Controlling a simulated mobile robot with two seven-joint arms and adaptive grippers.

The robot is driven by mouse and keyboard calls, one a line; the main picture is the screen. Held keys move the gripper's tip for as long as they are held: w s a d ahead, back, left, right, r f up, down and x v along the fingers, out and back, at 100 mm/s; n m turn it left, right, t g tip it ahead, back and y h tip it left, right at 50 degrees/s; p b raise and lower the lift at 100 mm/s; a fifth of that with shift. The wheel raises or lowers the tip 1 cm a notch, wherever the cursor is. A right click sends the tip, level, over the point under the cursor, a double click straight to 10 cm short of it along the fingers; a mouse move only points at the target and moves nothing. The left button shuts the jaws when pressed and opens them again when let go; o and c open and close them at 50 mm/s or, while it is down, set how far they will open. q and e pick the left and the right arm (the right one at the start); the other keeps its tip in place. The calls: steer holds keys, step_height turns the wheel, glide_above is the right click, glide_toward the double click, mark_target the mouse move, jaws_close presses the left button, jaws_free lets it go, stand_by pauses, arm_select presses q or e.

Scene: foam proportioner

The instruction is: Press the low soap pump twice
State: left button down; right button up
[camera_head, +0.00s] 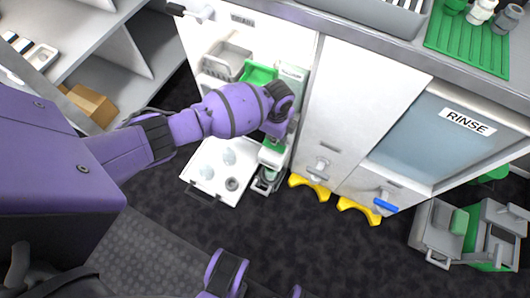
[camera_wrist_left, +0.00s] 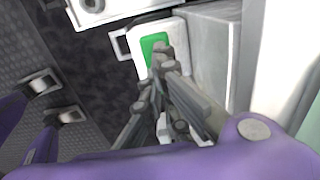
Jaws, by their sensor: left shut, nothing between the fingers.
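My left gripper (camera_head: 277,130) reaches into the open cabinet beside a green-and-white unit (camera_head: 271,156); its wrist hides much of what is there. In the left wrist view the left gripper (camera_wrist_left: 154,62) is shut and empty. Its fingertips appear over the lower edge of a green pad (camera_wrist_left: 152,43) on a white housing (camera_wrist_left: 178,34); I cannot tell whether they touch it. I cannot clearly make out which part is the low soap pump.
A white tray (camera_head: 205,196) with round items sticks out left of the unit. A grey basket (camera_head: 226,62) and a green bin (camera_head: 259,74) are inside the cabinet. Yellow floor brackets (camera_head: 309,188) and a closed white door (camera_head: 365,100) are to the right. Dark floor lies in front.

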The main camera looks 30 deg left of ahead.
arm_select(q)
steer(key=shift+w+f, duration=0.1)
steer(key=shift+f, duration=0.35)
steer(key=shift+f+b, duration=0.85)
steer(key=shift+f, duration=0.2)
steer(key=shift+f+b, duration=0.3)
steer(key=shift+f, duration=0.3)
steer(key=shift+r, duration=0.1)
steer(key=shift+r+p, duration=0.5)
steer(key=shift+r, duration=0.05)
steer(key=shift+r+p, duration=1.45)
steer(key=shift+r, duration=0.25)
arm_select(e)
steer(key=shift+w+a+r, duration=0.1)
steer(key=shift+w+r, duration=0.45)
steer(key=shift+r, duration=0.2)
steer(key=shift+s, duration=0.25)
